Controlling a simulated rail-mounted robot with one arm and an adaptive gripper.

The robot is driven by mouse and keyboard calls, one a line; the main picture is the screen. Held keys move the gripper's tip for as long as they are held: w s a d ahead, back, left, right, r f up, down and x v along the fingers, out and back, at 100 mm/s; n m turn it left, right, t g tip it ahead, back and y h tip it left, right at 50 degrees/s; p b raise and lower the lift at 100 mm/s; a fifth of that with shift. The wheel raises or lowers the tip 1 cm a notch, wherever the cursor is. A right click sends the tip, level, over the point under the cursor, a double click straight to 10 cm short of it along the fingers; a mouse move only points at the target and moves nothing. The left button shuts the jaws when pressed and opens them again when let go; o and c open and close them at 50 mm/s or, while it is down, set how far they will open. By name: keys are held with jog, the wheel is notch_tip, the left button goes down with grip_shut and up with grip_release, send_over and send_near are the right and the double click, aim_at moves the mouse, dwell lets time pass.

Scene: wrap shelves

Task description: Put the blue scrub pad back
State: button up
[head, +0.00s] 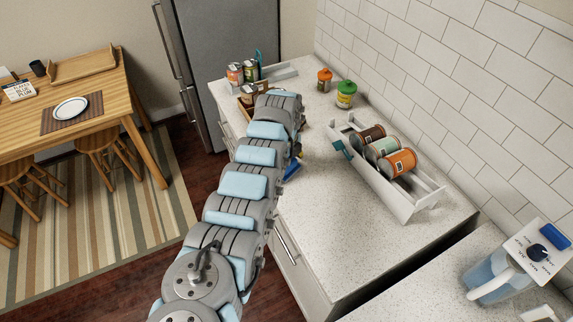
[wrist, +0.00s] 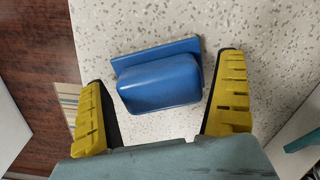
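A blue scrub pad (wrist: 160,82), a flat plate with a raised rounded block, lies on the speckled counter in the wrist view. In the head view it is a small blue patch (head: 292,170) at the counter's front edge, partly hidden by my arm. My gripper (wrist: 164,68) is open, its yellow fingers on either side of the pad with gaps. I cannot tell its height above the counter.
A white tray (head: 412,206) with several cans lies right of my arm. An orange-lidded jar (head: 324,80) and a green-lidded jar (head: 345,95) stand by the tiled wall. More cans stand at the back left. A gap separates the two counters. The counter's near middle is clear.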

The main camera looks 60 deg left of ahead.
notch_tip(320, 180, up, 12)
jog(key=shift+r, duration=0.15)
dwell(0.7)
jog(key=shift+s+a, duration=0.1)
dwell(0.4)
